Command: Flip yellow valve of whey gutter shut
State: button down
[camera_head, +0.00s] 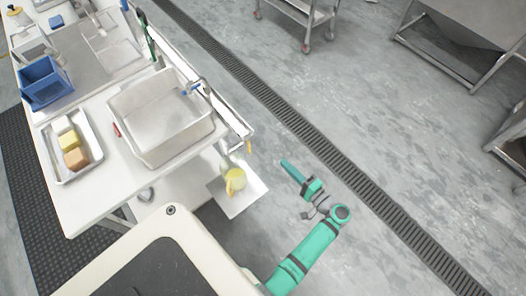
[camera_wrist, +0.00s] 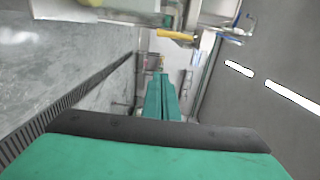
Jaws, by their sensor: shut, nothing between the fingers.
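The whey gutter (camera_head: 230,118) is a pale channel along the right side of the table. The yellow valve handle (camera_head: 249,147) shows as a small yellow piece at its near end. In the wrist view the yellow handle (camera_wrist: 175,35) lies roughly sideways beside a metal fitting, above and beyond my fingers. My green gripper (camera_head: 288,167) is to the right of the gutter's end, apart from the valve, over the floor. In the wrist view its fingers (camera_wrist: 162,80) are together and empty, pointing toward the area below the handle.
A yellow jug (camera_head: 236,181) stands on a white sheet (camera_head: 245,202) below the gutter's end. A white vat (camera_head: 160,115) with a blue-handled tap (camera_head: 190,88) is on the table. A tray (camera_head: 57,165) of blocks is at left. Open floor lies right of my gripper.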

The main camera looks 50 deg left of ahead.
aim_at(249, 147)
jog(key=shift+a+r, duration=0.3)
jog(key=s+a, duration=0.3)
jog(key=a, duration=0.8)
jog(key=shift+s, duration=0.25)
